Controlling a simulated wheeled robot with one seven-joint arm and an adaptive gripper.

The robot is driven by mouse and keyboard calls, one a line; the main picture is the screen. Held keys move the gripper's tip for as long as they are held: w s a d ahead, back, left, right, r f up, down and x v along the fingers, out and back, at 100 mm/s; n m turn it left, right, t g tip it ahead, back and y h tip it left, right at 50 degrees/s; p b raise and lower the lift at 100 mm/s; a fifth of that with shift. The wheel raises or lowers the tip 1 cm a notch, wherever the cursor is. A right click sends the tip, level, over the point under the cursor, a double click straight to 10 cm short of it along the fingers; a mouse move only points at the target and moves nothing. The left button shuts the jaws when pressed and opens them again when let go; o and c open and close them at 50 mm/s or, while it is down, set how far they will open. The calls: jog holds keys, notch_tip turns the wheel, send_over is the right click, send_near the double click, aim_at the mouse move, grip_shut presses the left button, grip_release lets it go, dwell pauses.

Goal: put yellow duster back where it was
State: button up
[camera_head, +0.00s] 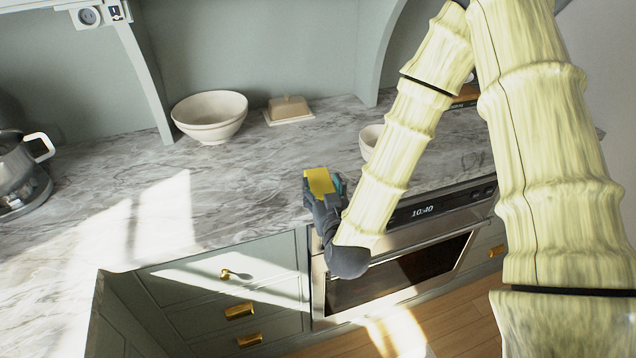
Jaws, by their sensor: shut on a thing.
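The yellow duster (320,181) is a small flat yellow piece at the end of my arm, near the counter's front edge. My gripper (322,194) is dark grey and shut on the duster, close to the counter edge above the oven. The fingers are partly hidden behind the duster and the arm. A small teal patch shows just to the right of the duster; I cannot tell what it is part of.
The marble counter (260,185) has free room left of my gripper. On it stand a large cream bowl (209,115), a butter dish (288,109), a partly hidden small bowl (368,140) and a metal kettle (20,170). The oven (400,275) and drawers (230,290) are below.

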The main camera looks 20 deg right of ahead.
aim_at(317, 169)
jog(key=d+f+y+b, duration=0.1)
jog(key=s+d+f+n+y+b, duration=0.1)
jog(key=d+b, duration=0.1)
jog(key=shift+f, duration=0.3)
jog(key=w+p, duration=0.1)
jog(key=w, duration=0.3)
jog(key=w+p, duration=0.1)
jog(key=w, duration=0.3)
jog(key=w+p, duration=0.2)
jog(key=w, duration=0.3)
jog(key=shift+a+f, duration=0.25)
jog(key=shift+f, duration=0.15)
jog(key=shift+w+f, duration=0.15)
jog(key=shift+f, duration=0.15)
jog(key=shift+f+p, duration=0.75)
jog(key=shift+f, duration=0.75)
jog(key=shift+f, duration=0.2)
jog(key=o, duration=1)
jog(key=shift+r, duration=0.1)
